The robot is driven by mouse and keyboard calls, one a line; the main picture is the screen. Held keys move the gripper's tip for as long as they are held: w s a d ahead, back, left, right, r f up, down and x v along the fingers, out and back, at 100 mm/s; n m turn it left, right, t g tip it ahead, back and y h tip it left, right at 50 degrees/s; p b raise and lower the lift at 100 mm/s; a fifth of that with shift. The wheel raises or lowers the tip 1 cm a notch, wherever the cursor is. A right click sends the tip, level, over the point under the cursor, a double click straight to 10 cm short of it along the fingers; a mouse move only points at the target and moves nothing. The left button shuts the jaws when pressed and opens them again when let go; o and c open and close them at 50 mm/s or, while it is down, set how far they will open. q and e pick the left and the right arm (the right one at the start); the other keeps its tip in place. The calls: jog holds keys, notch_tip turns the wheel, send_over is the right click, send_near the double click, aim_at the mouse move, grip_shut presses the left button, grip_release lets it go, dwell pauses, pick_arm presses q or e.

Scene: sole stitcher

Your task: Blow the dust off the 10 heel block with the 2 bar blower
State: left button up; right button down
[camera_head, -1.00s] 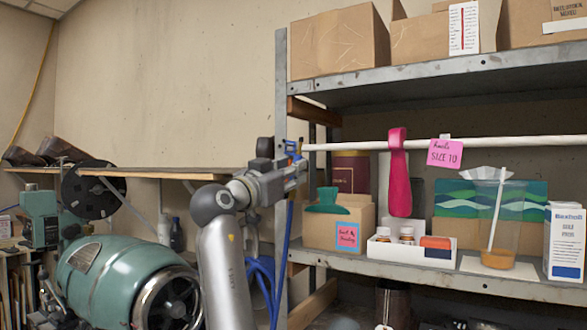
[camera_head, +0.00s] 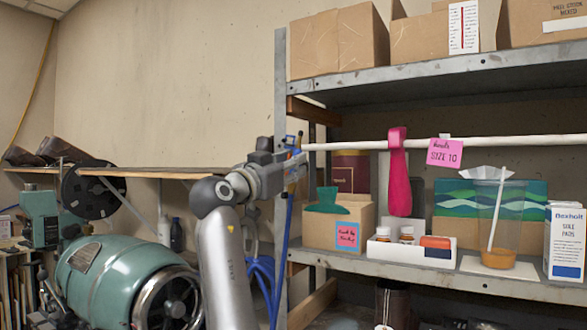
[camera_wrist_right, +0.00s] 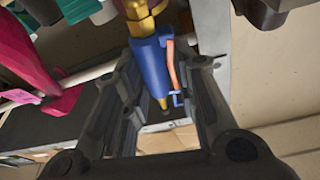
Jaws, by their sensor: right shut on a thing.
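My right gripper (camera_head: 296,166) is beside the shelf's left post, at about the height of the white rod. It is shut on a blue air blower (camera_wrist_right: 147,56) with a brass fitting and an orange lever, seen between the fingers in the right wrist view. Only a small blue part of it shows in the head view. A pink heel-shaped block (camera_head: 400,175) hangs on the rod, to the right of the gripper and apart from it. It also shows in the right wrist view (camera_wrist_right: 35,75). A pink note (camera_head: 445,152) beside it reads "Heels SIZE 10". My left gripper is out of view.
The shelf's grey post (camera_head: 281,90) stands close to the gripper. Below the rod are a cardboard box (camera_head: 318,232), a white tray with bottles (camera_head: 383,254) and a cup (camera_head: 497,258). A blue hose (camera_head: 263,268) hangs at the post. A green machine (camera_head: 105,270) stands left.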

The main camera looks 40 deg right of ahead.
jog(key=shift+a, duration=0.3)
jog(key=s+a+b, duration=0.2)
jog(key=s+a, duration=0.2)
jog(key=a, duration=0.7)
jog(key=shift+s+a+b, duration=0.3)
jog(key=shift+a+b, duration=0.05)
jog(key=shift+a, duration=0.05)
dwell(0.4)
